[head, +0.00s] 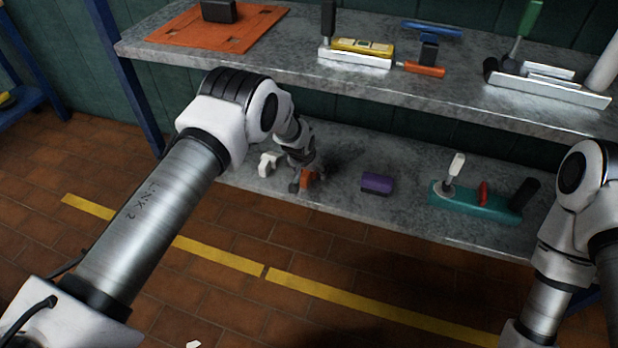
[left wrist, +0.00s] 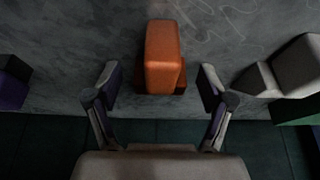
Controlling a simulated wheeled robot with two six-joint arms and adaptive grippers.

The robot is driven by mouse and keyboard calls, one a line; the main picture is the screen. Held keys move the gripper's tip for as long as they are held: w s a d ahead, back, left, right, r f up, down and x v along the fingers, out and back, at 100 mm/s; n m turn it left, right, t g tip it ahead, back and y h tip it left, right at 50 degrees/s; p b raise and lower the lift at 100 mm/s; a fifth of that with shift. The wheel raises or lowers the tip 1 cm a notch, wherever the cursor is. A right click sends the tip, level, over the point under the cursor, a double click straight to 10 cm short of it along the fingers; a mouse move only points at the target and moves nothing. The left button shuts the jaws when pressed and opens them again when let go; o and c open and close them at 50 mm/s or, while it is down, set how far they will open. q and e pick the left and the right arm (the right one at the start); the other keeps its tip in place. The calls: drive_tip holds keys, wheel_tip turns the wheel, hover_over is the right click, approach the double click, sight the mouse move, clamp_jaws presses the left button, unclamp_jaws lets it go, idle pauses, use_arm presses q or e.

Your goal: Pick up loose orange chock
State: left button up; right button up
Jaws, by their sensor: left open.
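The orange chock (head: 308,179) sits on the lower shelf, partly hidden by my left gripper in the head view. In the left wrist view the orange chock (left wrist: 163,55) stands upper middle, in line with the gap between the fingers. My left gripper (head: 301,182) is low over the lower shelf at the chock. Its two fingers (left wrist: 159,82) are spread wide, one to each side of the chock's near end, with clear gaps. My right gripper is out of view; only part of my right arm shows at the right.
On the lower shelf (head: 345,215), a white piece (head: 268,163) stands left of my gripper and a purple block (head: 377,184) to its right. A teal holder with tools (head: 475,200) is farther right. The upper shelf (head: 280,58) overhangs behind, carrying an orange mat (head: 205,33) and tools.

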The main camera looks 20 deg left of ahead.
use_arm(q)
drive_tip(key=shift+r, duration=0.15)
drive_tip(key=shift+c, duration=0.3)
drive_tip(key=c, duration=1.3)
drive_tip(key=shift+o, duration=0.2)
